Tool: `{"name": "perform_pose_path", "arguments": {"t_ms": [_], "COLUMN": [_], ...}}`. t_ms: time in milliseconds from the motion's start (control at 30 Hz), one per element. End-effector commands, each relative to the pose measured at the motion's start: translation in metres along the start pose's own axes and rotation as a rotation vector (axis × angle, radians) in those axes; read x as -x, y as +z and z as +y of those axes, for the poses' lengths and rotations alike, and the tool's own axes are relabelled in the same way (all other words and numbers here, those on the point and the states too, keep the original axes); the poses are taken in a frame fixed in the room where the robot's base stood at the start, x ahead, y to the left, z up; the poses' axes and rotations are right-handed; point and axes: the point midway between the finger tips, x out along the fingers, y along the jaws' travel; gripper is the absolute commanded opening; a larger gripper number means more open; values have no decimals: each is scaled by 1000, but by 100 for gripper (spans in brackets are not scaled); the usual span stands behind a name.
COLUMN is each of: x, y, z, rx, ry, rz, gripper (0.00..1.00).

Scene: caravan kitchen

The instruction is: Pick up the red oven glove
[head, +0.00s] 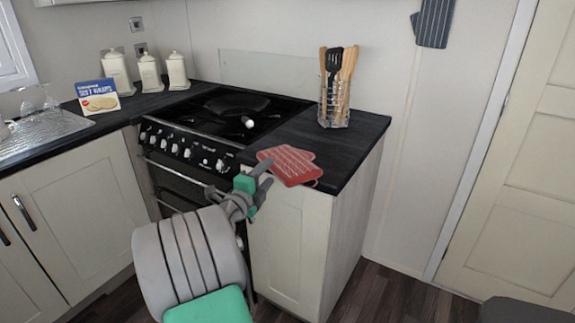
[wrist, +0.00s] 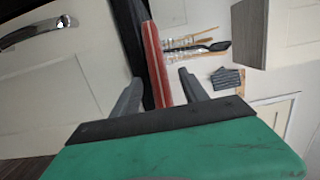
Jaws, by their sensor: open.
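The red oven glove (head: 290,165) has pale stripes and lies flat on the dark worktop at its front corner, right of the hob. Its near edge reaches the worktop's front edge and seems to stick out a little. My gripper (head: 265,176) is open at the glove's left front side. In the wrist view the glove (wrist: 153,55) shows nearly edge-on as a red strip. It lines up with the gap between my two grey fingers (wrist: 160,76), with room on both sides. I cannot tell how deep it is between them.
A holder with wooden and black utensils (head: 336,95) stands behind the glove. The black hob (head: 232,110) is to the left, with an oven below. A cream cupboard (head: 290,240) stands under the worktop. A striped dark cloth (head: 434,22) hangs on the wall.

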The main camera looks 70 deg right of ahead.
Motion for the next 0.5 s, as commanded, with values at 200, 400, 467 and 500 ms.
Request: {"name": "perform_pose_path", "arguments": {"t_ms": [200, 400, 467, 500], "x": [-35, -37, -36, -36], "y": [-1, 0, 0, 0], "z": [2, 3, 3, 3], "rx": [1, 1, 1, 1], "ry": [3, 3, 3, 3], "rz": [2, -1, -1, -1], "gripper": [52, 52, 49, 46]}}
